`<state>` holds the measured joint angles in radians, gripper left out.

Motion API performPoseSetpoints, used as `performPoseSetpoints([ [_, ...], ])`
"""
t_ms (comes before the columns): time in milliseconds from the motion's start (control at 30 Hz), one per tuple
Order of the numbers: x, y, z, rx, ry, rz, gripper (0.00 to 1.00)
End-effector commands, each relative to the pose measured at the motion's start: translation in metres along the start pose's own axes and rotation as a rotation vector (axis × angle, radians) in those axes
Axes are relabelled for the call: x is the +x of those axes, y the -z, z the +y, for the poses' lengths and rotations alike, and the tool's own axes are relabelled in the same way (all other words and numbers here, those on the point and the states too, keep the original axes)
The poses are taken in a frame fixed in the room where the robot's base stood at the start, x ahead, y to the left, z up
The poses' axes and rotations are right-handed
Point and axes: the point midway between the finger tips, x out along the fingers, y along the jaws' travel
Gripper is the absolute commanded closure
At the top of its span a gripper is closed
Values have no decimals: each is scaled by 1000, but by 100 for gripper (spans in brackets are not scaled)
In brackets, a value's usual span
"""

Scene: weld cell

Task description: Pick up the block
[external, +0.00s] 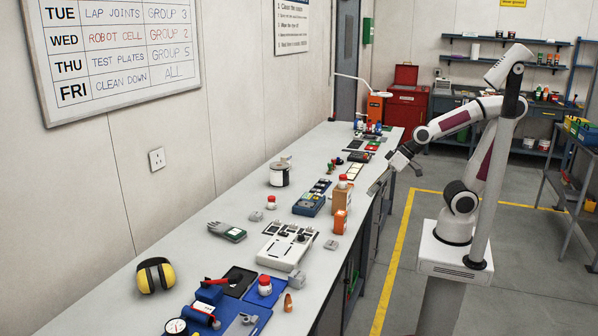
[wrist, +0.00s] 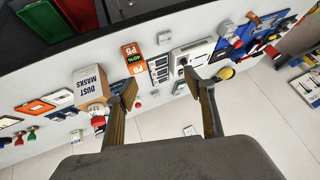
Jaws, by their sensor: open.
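Several small grey blocks lie on the bench, and I cannot tell which one the task means. One block (external: 331,244) is near the front edge, right of the white control box; a similar block (wrist: 164,37) shows in the wrist view. Another block (external: 256,215) lies farther back, near the glove. A larger grey block (external: 296,278) sits near the front, beside a red-capped bottle. My gripper (external: 376,186) is above the bench's front edge, farther along the bench than these blocks. In the wrist view its fingers (wrist: 161,86) are apart, with nothing held between them.
The white control box (external: 287,245), orange box (external: 340,223) and brown dust-mask box (external: 343,196) stand close by. The dust-mask box (wrist: 90,88) appears beside the left finger in the wrist view. Ear defenders (external: 155,275) and a glove (external: 227,231) lie toward the wall, with bare bench around them.

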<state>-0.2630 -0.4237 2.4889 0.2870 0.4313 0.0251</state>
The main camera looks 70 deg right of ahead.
Motion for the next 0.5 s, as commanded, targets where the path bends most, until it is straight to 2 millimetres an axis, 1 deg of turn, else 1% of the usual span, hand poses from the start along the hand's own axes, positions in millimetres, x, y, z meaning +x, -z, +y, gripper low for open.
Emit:
performPoseSetpoints([
  [33, 10, 2, -9, 8, 16, 1, 47],
  [200, 39, 10, -34, 45, 56, 27, 47],
  [500, 88, 15, -70, 113, 86, 71, 47],
])
